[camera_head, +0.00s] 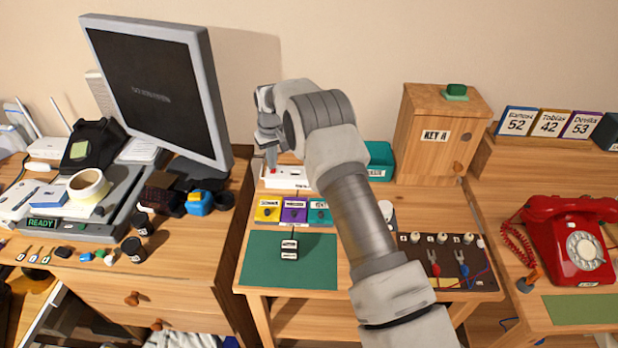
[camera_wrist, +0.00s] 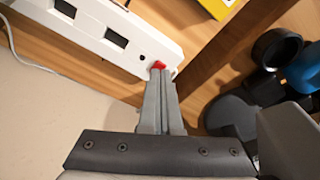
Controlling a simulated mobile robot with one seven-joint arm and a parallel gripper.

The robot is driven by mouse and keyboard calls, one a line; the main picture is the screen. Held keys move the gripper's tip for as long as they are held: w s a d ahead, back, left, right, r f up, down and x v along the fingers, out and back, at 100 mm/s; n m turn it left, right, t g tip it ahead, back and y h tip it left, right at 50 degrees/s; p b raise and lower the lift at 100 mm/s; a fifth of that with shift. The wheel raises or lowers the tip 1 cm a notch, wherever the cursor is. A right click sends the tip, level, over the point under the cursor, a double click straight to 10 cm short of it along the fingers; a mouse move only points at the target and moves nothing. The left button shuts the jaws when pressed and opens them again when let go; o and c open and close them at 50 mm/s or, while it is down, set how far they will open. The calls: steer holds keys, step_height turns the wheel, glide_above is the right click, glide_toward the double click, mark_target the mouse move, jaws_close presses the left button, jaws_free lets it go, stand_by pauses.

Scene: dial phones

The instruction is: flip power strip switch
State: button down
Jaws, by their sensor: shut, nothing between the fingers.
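The white power strip (camera_head: 286,178) lies at the back of the middle table, near the wall, partly hidden by my arm in the head view. It also shows in the wrist view (camera_wrist: 88,28), with dark sockets and a small round hole. Its red switch (camera_wrist: 158,65) sits at the end of the strip nearest my gripper. My gripper (camera_wrist: 160,74) is shut and empty, its fingertips at the red switch, touching it or very close. In the head view my gripper (camera_head: 271,166) points down over the strip's left end. The switch's tilt cannot be told.
Yellow, purple and teal boxes (camera_head: 294,211) stand just in front of the strip, with a green mat (camera_head: 290,262) nearer. A monitor (camera_head: 158,88) stands to the left. A wooden key cabinet (camera_head: 436,135) and a teal bin (camera_head: 380,160) stand to the right.

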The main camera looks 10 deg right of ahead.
steer(key=shift+f+b, duration=0.35)
steer(key=shift+f, duration=0.3)
stand_by(0.4)
steer(key=shift+r+p, duration=1.9)
steer(key=shift+r, duration=1.65)
